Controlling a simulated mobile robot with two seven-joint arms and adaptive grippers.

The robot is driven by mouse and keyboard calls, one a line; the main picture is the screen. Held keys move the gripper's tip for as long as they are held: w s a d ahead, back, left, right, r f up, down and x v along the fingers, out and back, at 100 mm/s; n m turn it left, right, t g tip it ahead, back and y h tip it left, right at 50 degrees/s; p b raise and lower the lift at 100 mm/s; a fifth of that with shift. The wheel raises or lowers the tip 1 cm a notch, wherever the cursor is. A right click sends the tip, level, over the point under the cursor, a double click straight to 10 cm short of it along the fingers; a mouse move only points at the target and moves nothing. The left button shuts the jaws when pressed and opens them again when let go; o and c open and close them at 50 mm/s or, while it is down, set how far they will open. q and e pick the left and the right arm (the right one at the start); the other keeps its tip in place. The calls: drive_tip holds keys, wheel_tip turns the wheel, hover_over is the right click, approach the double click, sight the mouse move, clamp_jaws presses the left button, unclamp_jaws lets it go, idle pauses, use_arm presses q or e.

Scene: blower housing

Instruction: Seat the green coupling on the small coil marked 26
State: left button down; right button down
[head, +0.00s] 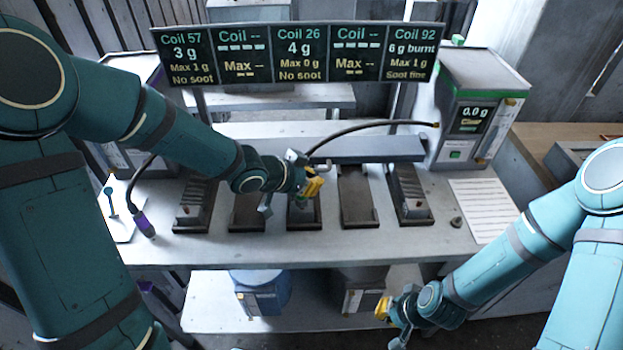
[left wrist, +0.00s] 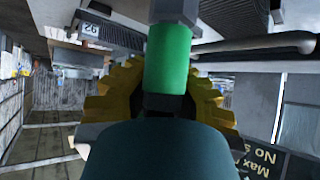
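My left gripper (head: 308,187) is over the middle bench place, above the small coil marked 26 (head: 304,218). In the left wrist view, the yellow fingers (left wrist: 165,95) are shut around the green coupling (left wrist: 168,60). The far end of the coupling meets a grey cylindrical part (left wrist: 174,12); I cannot tell whether it is seated there. The gripper hides much of the coil in the head view. My right gripper (head: 386,312) hangs low in front of the bench, and its opening is unclear.
A dark hose (head: 372,126) arches from the green-topped unit (head: 480,105) towards my left gripper. A purple coupling (head: 144,224) lies at the bench's left. Finned coils stand left (head: 195,203) and right (head: 409,192), with empty trays (head: 356,196) between. The sign (head: 300,53) hangs above.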

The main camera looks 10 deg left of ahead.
use_arm(q)
drive_tip(key=shift+f+b, duration=0.65)
drive_tip(key=shift+f, duration=0.15)
drive_tip(key=c, duration=1.1)
unclamp_jaws()
drive_tip(key=shift+o, duration=0.2)
drive_tip(key=v, duration=1.2)
